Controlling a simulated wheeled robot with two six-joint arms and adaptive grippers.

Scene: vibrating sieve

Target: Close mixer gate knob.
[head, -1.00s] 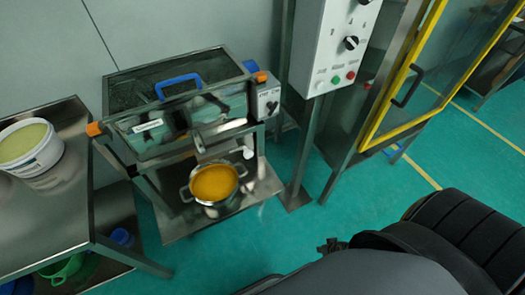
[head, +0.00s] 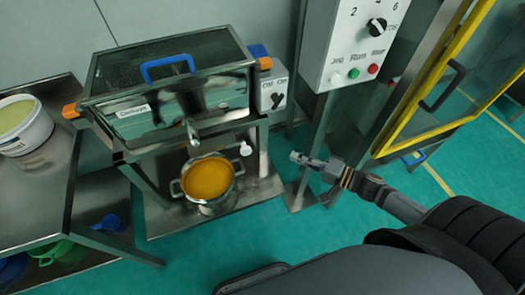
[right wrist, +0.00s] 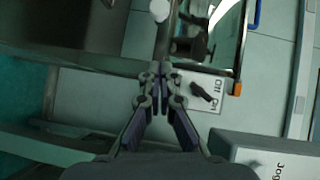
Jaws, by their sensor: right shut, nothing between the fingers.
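The mixer (head: 178,112) is a steel box with a dark clear lid and a blue handle, in the middle left of the head view. A small white round knob (head: 246,149) is low on its right side, above the shelf and right of the pot; I take it to be the gate knob. A white ball at the top of the right wrist view (right wrist: 160,10) looks like the same knob. My right gripper (head: 296,157) is shut and empty, right of the knob and apart from it. It shows in the wrist view too (right wrist: 160,78). My left gripper is out of view.
A steel pot of orange stuff (head: 208,180) stands on the shelf under the spout. An off/on switch box (head: 272,92) is above the knob. A control box (head: 350,45) on a steel post and a yellow-framed door (head: 440,90) stand right. A table with a white bucket (head: 22,128) is left.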

